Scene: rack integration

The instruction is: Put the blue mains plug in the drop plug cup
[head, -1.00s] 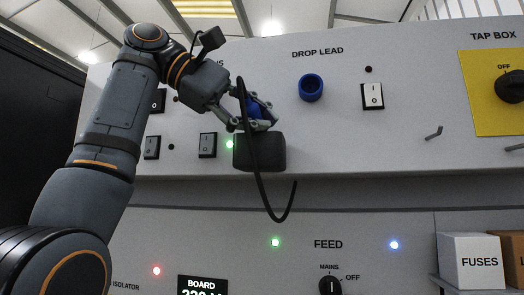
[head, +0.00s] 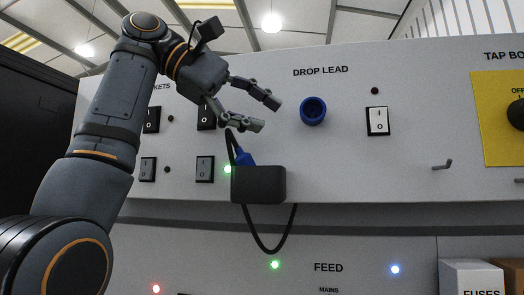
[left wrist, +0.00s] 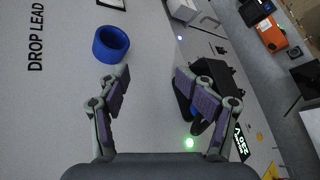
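The blue mains plug (head: 245,157) sits in the top of the black drop plug cup (head: 258,184), leaning at its left side; the cup's front hides its lower part. Its black cord loops below the cup. My left gripper (head: 267,115) is open and empty, above the cup and apart from the plug. In the left wrist view my left gripper (left wrist: 152,75) has its fingers wide apart with nothing between them. There the plug (left wrist: 196,123) shows partly behind the right finger, by the black cup (left wrist: 222,78). My right gripper is not in view.
A round blue socket (head: 313,111) under DROP LEAD stands right of my left gripper, beside a white rocker switch (head: 378,121). Black and grey switches line the panel at left. A hook (head: 443,165) and a yellow tap box plate (head: 500,130) are at right.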

